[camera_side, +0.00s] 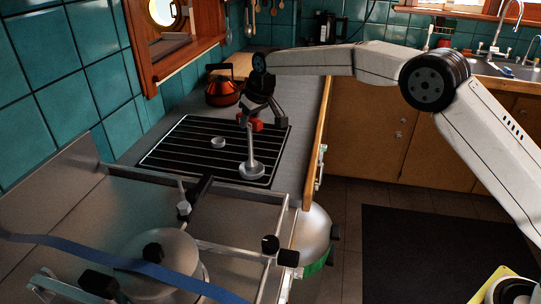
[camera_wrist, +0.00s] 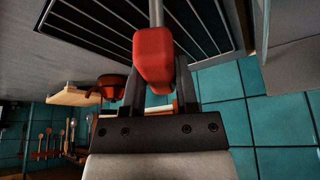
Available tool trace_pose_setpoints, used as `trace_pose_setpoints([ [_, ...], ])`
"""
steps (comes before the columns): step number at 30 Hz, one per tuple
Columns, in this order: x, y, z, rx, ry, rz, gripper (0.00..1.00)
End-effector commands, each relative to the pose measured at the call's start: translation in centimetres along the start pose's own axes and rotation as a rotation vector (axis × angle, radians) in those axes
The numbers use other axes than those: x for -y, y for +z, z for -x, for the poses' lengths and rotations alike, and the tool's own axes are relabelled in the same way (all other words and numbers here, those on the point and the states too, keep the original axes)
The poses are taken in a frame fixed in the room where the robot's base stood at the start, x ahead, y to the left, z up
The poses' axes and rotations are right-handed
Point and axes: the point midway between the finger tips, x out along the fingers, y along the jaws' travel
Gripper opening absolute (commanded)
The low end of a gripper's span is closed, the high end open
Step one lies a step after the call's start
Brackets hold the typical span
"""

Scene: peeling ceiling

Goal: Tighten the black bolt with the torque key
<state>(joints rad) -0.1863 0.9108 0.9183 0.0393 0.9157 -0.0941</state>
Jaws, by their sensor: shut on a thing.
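The torque key's red handle (camera_wrist: 153,60) is between the fingers of my gripper (camera_wrist: 156,72) in the wrist view, and a thin metal shaft (camera_wrist: 156,12) runs away from it. In the side view the red handle (camera_side: 256,125) shows at the tips of my gripper (camera_side: 262,121), which points down and is shut on it. A pale vertical rod below it meets a round silver base (camera_side: 252,171) on the black rack. I cannot tell whether they are joined. Several black knob-like parts sit on the metal frame, one on a round metal body (camera_side: 153,250); which is the black bolt is unclear.
A ribbed black rack (camera_side: 180,150) lies on the counter with a small pale ring (camera_side: 218,143) on it. An orange kettle (camera_side: 222,90) stands behind. The metal frame (camera_side: 235,251) and a blue strap (camera_side: 120,262) fill the front left. The counter's right edge drops to the floor.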

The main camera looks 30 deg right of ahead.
Motion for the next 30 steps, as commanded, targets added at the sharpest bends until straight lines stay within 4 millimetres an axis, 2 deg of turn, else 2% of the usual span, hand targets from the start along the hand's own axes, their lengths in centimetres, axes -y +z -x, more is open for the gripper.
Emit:
trace_pose_setpoints([
  [30,0.0,0.6,-1.5,-0.002,0.0,0.0,0.0],
])
